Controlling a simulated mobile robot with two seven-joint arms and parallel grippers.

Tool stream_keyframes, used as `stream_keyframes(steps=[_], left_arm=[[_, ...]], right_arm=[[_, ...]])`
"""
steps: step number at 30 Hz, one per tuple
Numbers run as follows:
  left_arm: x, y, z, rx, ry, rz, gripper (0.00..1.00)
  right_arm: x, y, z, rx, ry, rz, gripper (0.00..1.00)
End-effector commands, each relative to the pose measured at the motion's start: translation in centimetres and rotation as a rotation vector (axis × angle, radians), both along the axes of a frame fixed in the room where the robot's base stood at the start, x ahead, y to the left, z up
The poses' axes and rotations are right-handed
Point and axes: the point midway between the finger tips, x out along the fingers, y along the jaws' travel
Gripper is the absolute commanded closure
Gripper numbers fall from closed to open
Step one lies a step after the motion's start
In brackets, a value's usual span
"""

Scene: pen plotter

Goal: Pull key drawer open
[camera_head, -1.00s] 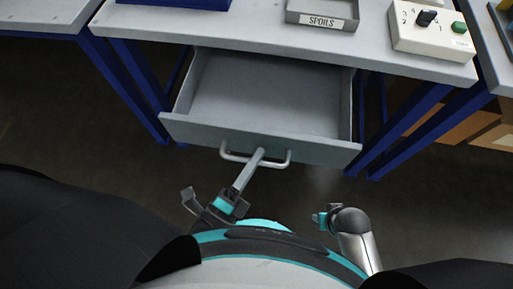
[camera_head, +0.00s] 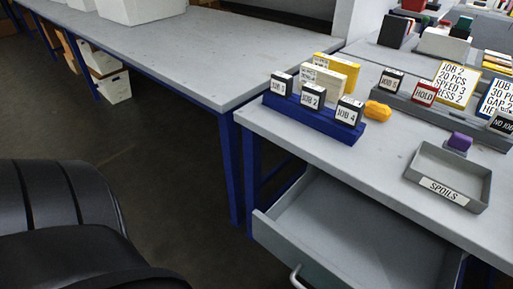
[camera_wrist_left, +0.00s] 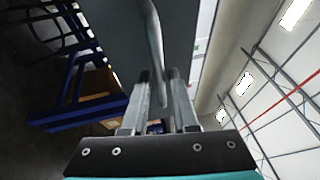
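The grey key drawer (camera_head: 280,246) is pulled out under the near workbench, at the lower right of the head view. The part of its inside that shows is bare; its right side and much of its front are cut off. Its pale bar handle (camera_head: 296,278) shows only in part at the bottom edge. In the left wrist view, the handle (camera_wrist_left: 153,35) runs down between the two fingers of my left gripper (camera_wrist_left: 160,82), which are close on either side of it. Neither gripper is in the head view now.
The workbench (camera_head: 310,148) carries a blue rack (camera_head: 315,118) of job blocks, a yellow piece (camera_head: 377,109) and a SPOILS tray (camera_head: 447,178). Another long table (camera_head: 225,65) stands on the left.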

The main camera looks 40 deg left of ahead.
Motion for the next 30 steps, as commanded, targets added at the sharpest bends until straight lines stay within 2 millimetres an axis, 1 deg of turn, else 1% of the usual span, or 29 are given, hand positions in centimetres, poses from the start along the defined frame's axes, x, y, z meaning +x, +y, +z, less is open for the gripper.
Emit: stream_keyframes(steps=[2,5,7,12,15,18,21,24,30], left_arm=[[-1.4,0.6,-0.3,0.002,0.008,0.000,0.73],[-3.5,1.4,-0.7,0.002,0.009,-0.001,0.73],[-5.1,2.2,-1.0,0.002,0.008,0.000,0.73],[-8.7,3.7,-1.7,0.002,0.006,0.000,0.73],[-10.4,4.4,-2.0,0.001,0.005,0.000,0.73],[-11.7,5.0,-2.3,0.002,0.004,0.000,0.73],[-12.5,5.3,-2.4,0.002,0.002,0.001,0.73],[-12.8,5.4,-2.4,0.001,0.001,0.001,0.73],[-12.9,5.5,-2.4,0.001,0.001,0.001,0.73]], right_arm=[[-0.1,0.0,0.0,0.000,-0.001,0.000,0.50],[-0.4,-0.2,-0.6,-0.003,0.004,-0.001,0.50],[-0.3,-0.6,-1.2,-0.008,0.004,0.002,0.50],[-0.3,-0.7,-1.5,-0.010,0.001,0.002,0.50],[-0.4,-0.7,-1.6,-0.010,0.001,0.002,0.50],[-0.4,-0.7,-1.6,-0.010,0.001,0.002,0.50],[-0.4,-0.7,-1.6,-0.010,0.002,0.002,0.50],[-0.4,-0.7,-1.5,-0.010,0.004,0.002,0.50],[-0.5,-0.6,-1.5,-0.009,0.006,0.002,0.50]])
